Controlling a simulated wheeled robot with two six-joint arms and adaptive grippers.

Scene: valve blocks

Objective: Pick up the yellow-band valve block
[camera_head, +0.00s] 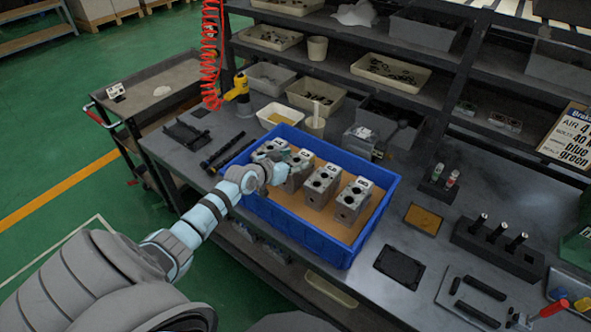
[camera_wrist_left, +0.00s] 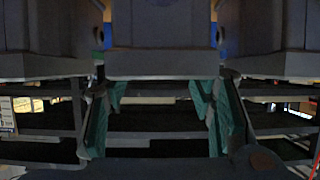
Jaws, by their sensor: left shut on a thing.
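A blue crate (camera_head: 309,236) on the bench holds several grey valve blocks in a row, with dark holes and pale labels on top. My left arm reaches in over the crate's left wall. My left gripper (camera_head: 284,171) is shut on a grey valve block (camera_head: 297,178), low among the row. Another block (camera_head: 271,149) sits behind it, and two more, (camera_head: 321,186) and (camera_head: 354,201), stand to the right. No yellow band can be made out. In the left wrist view, green finger pads show beside grey block-like shapes (camera_wrist_left: 160,40); the grip itself is unclear there.
Shelves with bins (camera_head: 391,74) rise behind the bench. A yellow tool (camera_head: 238,88) and a cream tray (camera_head: 279,116) stand behind the crate. A black holder (camera_head: 497,249) and a tool tray are on the right. A cart (camera_head: 148,92) stands left.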

